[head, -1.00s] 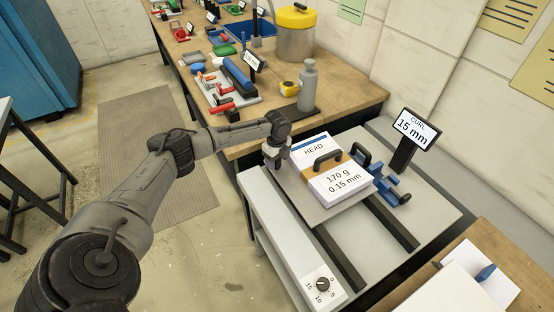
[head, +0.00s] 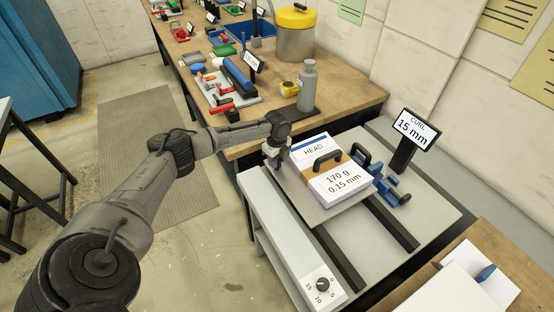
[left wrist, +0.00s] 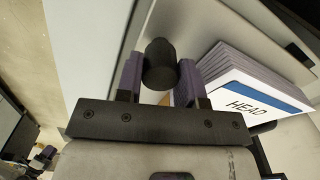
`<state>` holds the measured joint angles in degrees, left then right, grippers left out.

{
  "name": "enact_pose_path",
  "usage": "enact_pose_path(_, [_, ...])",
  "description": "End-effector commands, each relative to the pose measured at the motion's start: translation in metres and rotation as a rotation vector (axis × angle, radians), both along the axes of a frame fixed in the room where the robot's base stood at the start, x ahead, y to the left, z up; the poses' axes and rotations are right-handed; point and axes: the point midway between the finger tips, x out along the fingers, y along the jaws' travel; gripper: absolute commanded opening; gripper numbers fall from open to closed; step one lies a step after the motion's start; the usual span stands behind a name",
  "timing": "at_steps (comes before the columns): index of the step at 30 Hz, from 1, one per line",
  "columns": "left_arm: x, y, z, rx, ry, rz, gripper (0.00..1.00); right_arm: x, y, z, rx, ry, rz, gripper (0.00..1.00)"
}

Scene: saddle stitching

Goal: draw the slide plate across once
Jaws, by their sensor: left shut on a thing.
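The slide plate (head: 312,206) is a flat grey plate lying across two dark rails. On it sits a stack of white sheets (head: 345,183) labelled HEAD, 170 g and 0.15 mm, under a tan band with a dark handle. My left gripper (head: 276,158) is at the plate's left edge. In the left wrist view its two purple-padded fingers (left wrist: 158,75) are closed on a dark round knob (left wrist: 160,62) beside the plate. The stack's HEAD end (left wrist: 250,95) shows just right of the fingers. My right gripper is not in view.
A blue clamp (head: 391,190) stands at the stack's right. A dial (head: 322,284) sits on the near front of the machine. The dark rails (head: 390,222) run bare toward the near right. A grey bottle (head: 307,88) stands on the bench behind.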

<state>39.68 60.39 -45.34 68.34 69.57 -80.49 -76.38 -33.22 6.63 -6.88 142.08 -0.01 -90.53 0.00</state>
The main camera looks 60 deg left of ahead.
Motion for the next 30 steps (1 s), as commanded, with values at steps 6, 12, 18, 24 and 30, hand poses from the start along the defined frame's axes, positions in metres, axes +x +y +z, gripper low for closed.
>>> enact_pose_path(6, [-0.001, -0.018, 0.007, -0.001, 0.002, -0.003, 0.00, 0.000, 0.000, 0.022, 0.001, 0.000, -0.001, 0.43])
enact_pose_path(12, [-0.002, -0.063, 0.011, -0.007, 0.003, -0.004, 0.00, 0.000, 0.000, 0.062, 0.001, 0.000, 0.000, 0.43])
enact_pose_path(18, [-0.003, -0.114, 0.009, -0.009, 0.001, -0.004, 0.00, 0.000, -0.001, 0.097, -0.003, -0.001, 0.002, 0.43])
enact_pose_path(24, [-0.004, -0.157, 0.007, -0.007, 0.000, -0.004, 0.00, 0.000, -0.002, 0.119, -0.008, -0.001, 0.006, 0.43])
enact_pose_path(30, [-0.005, -0.186, 0.005, -0.008, -0.001, -0.001, 0.00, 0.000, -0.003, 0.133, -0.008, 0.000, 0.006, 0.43])
